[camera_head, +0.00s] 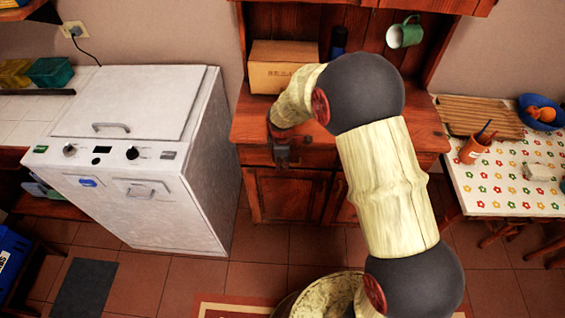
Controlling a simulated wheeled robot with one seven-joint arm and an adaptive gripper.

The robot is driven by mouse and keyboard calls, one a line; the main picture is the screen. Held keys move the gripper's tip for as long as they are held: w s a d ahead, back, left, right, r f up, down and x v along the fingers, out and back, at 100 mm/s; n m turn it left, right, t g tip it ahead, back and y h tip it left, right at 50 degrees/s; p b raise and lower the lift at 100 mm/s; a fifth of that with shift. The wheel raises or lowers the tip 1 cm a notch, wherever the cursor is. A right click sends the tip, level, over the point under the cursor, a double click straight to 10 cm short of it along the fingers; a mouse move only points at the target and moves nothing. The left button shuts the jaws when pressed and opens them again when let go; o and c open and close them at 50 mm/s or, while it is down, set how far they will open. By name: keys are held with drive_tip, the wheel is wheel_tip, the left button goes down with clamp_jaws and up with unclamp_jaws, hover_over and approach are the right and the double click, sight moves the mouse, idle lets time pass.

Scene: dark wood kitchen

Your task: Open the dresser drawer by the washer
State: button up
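The reddish wood dresser (238,122) stands just right of the white washer (205,190), in the middle of the view. Its drawer front (316,158) is a band under the top, above the cupboard doors. It looks closed, with no clear gap showing. My gripper (282,162) is a small dark shape in front of this drawer, pointing down. It covers the middle of the drawer front, so the handle is hidden. I cannot tell whether the gripper touches the handle, or whether its fingers are open or shut.
A cardboard box (275,72) and a dark bottle (338,42) stand on the dresser. A green mug (404,33) hangs above. A table with a flowered cloth (500,185) is at the right. Tiles before the dresser are clear.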

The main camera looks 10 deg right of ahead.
drive_tip(key=shift+f, duration=0.2)
drive_tip(key=shift+c, duration=0.9)
drive_tip(key=c, duration=0.4)
clamp_jaws()
